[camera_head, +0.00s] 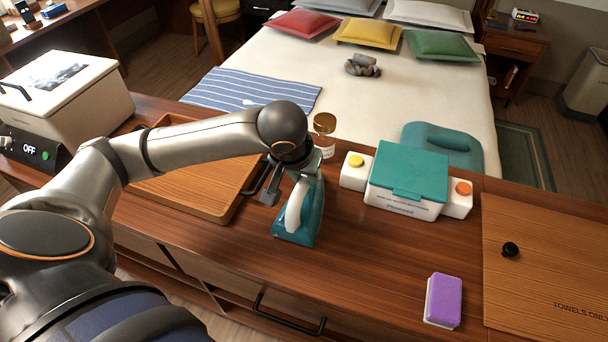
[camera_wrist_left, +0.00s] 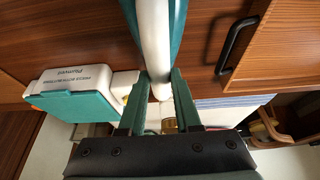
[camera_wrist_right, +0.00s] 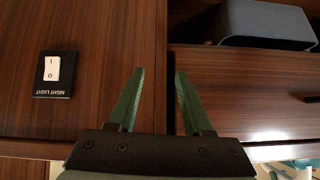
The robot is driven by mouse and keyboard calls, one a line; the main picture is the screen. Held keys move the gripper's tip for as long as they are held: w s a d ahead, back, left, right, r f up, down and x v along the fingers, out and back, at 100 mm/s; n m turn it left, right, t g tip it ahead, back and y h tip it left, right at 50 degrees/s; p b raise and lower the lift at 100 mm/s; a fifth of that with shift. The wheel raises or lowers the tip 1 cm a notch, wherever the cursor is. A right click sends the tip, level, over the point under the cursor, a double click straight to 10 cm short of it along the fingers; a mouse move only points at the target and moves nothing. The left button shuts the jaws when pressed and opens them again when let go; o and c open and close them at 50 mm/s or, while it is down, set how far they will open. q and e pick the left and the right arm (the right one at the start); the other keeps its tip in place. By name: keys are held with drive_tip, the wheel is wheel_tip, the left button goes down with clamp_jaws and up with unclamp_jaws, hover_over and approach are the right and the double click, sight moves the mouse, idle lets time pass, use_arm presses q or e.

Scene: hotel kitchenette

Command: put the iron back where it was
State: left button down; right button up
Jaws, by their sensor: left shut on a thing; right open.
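The iron (camera_head: 312,222) is teal with a white handle, over the middle of the wooden counter in the head view. My left gripper (camera_head: 287,190) is shut on its white handle. The handle of the iron (camera_wrist_left: 153,45) shows between the green fingers of my left gripper (camera_wrist_left: 160,82) in the left wrist view. I cannot tell whether the iron's base touches the counter. My right gripper (camera_wrist_right: 158,82) is open and empty, in front of brown wooden furniture in the right wrist view; the head view does not show it.
A wooden tray (camera_head: 190,205) lies left of the iron. A white box with a teal lid (camera_head: 410,172) and a jar (camera_head: 325,125) stand behind it. A purple-and-white sponge (camera_head: 443,300) and a "TOWELS ONLY" panel (camera_head: 540,270) are to the right. Counter between iron and sponge is clear.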

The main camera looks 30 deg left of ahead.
use_arm(q)
drive_tip(key=c, duration=1)
unclamp_jaws()
drive_tip(key=shift+f, duration=0.1)
drive_tip(key=shift+c, duration=0.2)
drive_tip(key=o, duration=0.4)
drive_tip(key=shift+o, duration=0.2)
